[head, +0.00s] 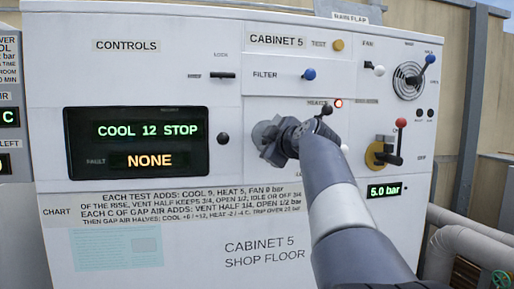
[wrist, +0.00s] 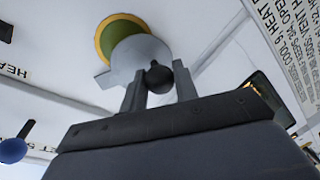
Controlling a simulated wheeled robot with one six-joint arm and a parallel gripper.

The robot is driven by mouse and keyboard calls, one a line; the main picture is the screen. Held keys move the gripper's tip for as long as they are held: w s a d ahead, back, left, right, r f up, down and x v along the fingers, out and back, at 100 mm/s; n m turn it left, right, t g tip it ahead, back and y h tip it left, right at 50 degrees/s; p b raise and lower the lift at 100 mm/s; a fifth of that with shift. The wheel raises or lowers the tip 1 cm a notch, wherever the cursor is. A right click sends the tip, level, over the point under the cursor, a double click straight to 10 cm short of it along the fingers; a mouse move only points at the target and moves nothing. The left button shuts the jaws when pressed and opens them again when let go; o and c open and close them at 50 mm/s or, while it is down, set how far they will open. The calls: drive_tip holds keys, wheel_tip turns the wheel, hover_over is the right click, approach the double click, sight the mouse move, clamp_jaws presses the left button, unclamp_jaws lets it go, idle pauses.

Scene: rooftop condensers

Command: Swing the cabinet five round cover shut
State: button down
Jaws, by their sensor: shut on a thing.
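On cabinet 5 (head: 262,75), a grey round cover (head: 263,131) shows at the middle of the front panel, largely hidden behind my gripper (head: 283,140). In the wrist view the grey cover (wrist: 143,53) overlaps part of a round yellow-and-green ring (wrist: 104,35), which shows past its upper left edge. A dark ball knob (wrist: 158,77) is on the cover's near side. My gripper (wrist: 159,88) has one finger on each side of this knob and is shut on it. I cannot tell whether the cover lies flat against the panel.
A red-knobbed lever (head: 401,123) on a yellow plate and a blue-knobbed fan lever (head: 431,59) stand out to the right. A blue filter knob (head: 309,74) sits above my gripper. A display (head: 137,143) reads COOL 12 STOP and NONE. Pipes run at the lower right.

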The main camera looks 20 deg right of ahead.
drive_tip(key=shift+s+d+f+n+g+h+b, duration=0.15)
drive_tip(key=shift+d+f+n+h+b, duration=0.1)
drive_tip(key=shift+d+n+b, duration=0.55)
drive_tip(key=shift+s+d+f+n+g+h+b, duration=0.1)
drive_tip(key=shift+d+f+n+g+h+b, duration=0.3)
drive_tip(key=shift+n, duration=0.65)
drive_tip(key=shift+s+d+f+n+t+h+b, duration=0.1)
drive_tip(key=shift+d+n+h+b, duration=0.05)
drive_tip(key=shift+d+n+b, duration=0.7)
